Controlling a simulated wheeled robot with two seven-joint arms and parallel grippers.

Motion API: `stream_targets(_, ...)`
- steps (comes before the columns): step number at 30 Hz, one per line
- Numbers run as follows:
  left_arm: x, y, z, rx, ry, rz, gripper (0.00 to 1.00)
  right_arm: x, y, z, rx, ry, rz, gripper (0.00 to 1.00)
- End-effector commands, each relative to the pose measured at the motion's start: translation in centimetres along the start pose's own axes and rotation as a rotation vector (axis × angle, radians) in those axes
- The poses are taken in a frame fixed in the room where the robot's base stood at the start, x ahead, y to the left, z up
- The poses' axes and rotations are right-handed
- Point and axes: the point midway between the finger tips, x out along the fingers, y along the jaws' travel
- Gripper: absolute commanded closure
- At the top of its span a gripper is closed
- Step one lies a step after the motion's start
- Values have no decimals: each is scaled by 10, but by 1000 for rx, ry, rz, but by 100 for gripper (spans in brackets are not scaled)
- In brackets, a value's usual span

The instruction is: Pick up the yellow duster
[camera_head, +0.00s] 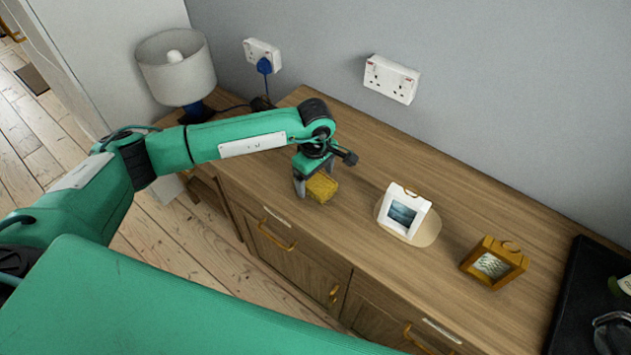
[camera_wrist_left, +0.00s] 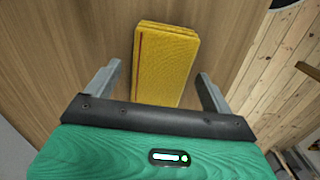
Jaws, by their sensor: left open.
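The yellow duster (camera_head: 322,187) is a folded, block-like cloth lying on the wooden sideboard top, near its front edge. It also shows in the left wrist view (camera_wrist_left: 165,62), lying between and beyond the two fingers. My left gripper (camera_head: 314,184) points down over the duster, its fingers on either side of it. In the left wrist view the left gripper (camera_wrist_left: 157,92) is open, with a gap between each finger and the duster. The near end of the duster is hidden by the gripper body. My right gripper is not in view.
On the sideboard (camera_head: 370,160), a white picture frame (camera_head: 404,212) stands on an oval board, with a wooden frame (camera_head: 493,263) further right. A lamp (camera_head: 176,68) is behind my arm. Wall sockets (camera_head: 391,79) are at the back. A black object (camera_head: 585,290) lies at right.

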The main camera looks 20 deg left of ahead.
Motion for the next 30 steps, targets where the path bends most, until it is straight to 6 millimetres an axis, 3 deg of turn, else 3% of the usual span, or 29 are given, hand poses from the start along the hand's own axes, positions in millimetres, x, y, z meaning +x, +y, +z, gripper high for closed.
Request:
stream_targets(1,0,0,0,0,0,0,15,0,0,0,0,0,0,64)
stream_targets(6,0,0,0,0,0,0,48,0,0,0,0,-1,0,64)
stream_targets(9,0,0,0,0,0,0,63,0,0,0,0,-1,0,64)
stream_targets(22,-11,1,0,0,0,4,63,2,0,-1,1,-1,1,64)
stream_targets(26,-29,1,0,1,1,5,63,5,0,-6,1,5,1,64)
stream_targets(30,-62,1,0,1,2,6,63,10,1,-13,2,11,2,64)
